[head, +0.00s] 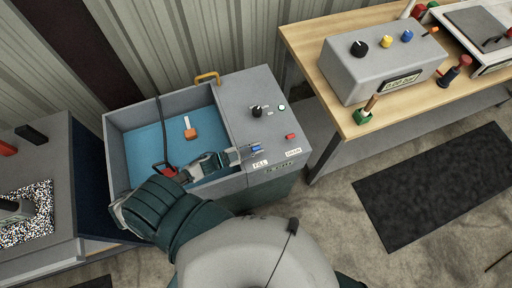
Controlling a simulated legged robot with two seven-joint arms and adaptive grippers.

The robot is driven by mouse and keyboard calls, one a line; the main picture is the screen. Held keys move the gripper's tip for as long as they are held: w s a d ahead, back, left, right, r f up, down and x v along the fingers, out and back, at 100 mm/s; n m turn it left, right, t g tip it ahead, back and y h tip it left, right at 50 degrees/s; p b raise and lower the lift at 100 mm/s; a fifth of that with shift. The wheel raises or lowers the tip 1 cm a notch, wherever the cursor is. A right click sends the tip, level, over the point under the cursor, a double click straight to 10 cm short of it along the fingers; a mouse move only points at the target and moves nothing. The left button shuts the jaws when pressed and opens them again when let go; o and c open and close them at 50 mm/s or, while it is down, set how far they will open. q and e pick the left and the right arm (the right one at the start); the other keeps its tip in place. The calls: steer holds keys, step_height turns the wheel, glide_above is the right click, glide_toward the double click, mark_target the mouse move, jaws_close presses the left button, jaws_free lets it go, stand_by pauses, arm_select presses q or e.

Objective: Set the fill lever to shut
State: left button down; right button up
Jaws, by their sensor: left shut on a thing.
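The grey sink unit (240,92) has a blue basin on its left and a control panel on its right. The fill lever (257,149) is a small blue-tipped lever at the panel's front, just behind the FILL label (260,163). My left gripper (250,152) reaches across the front of the basin from the left and is shut on the fill lever. The fingers partly hide the lever, so its exact angle is hard to tell. My right gripper is not in view.
A red drain lever (290,136) is close on the right, and a black knob (257,111) is behind. A black hose with a red handle (163,169) hangs at the basin. An orange-ended tool (190,132) lies inside. A wooden bench (312,55) stands right.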

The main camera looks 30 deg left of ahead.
arm_select(q)
steer(key=c, duration=1.1)
jaws_free()
steer(key=shift+s+f, duration=0.1)
steer(key=shift+s+a, duration=0.15)
steer(key=shift+a, duration=0.05)
steer(key=v, duration=1.1)
steer(key=shift+s+a, duration=0.25)
